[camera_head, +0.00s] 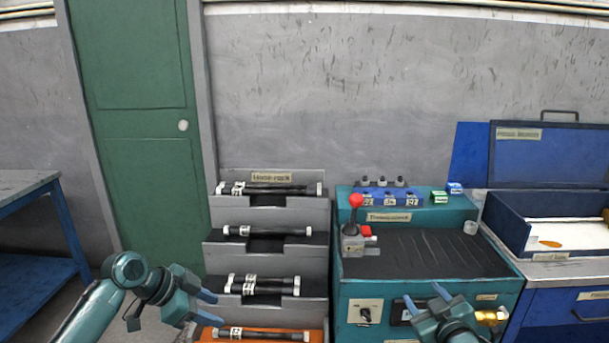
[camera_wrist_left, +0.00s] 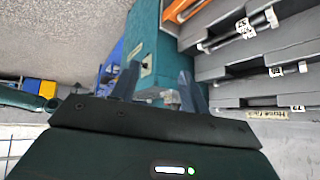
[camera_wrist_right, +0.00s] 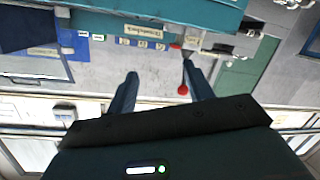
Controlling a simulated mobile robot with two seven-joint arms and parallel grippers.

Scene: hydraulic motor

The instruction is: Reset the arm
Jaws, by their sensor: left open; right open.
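My left gripper (camera_head: 205,308) is open and empty, in front of the lower left of the stepped rack (camera_head: 312,268). In the left wrist view its two fingers (camera_wrist_left: 160,88) stand apart with nothing between them. My right gripper (camera_head: 431,299) is open in front of the teal bench (camera_head: 480,292). In the right wrist view its fingers (camera_wrist_right: 160,85) are apart and nothing is held between them. Both arms come up from the bottom edge. A brass-coloured cylindrical part (camera_head: 490,317) shows beside the right gripper; I cannot tell whether they touch.
The rack holds several black-and-white rods (camera_head: 268,231) on its steps. A red-knobbed lever (camera_head: 355,202) rises at the bench's left. An open blue box (camera_head: 510,225) stands on the right. A blue table (camera_head: 40,262) is at far left, beside a green door (camera_head: 140,120).

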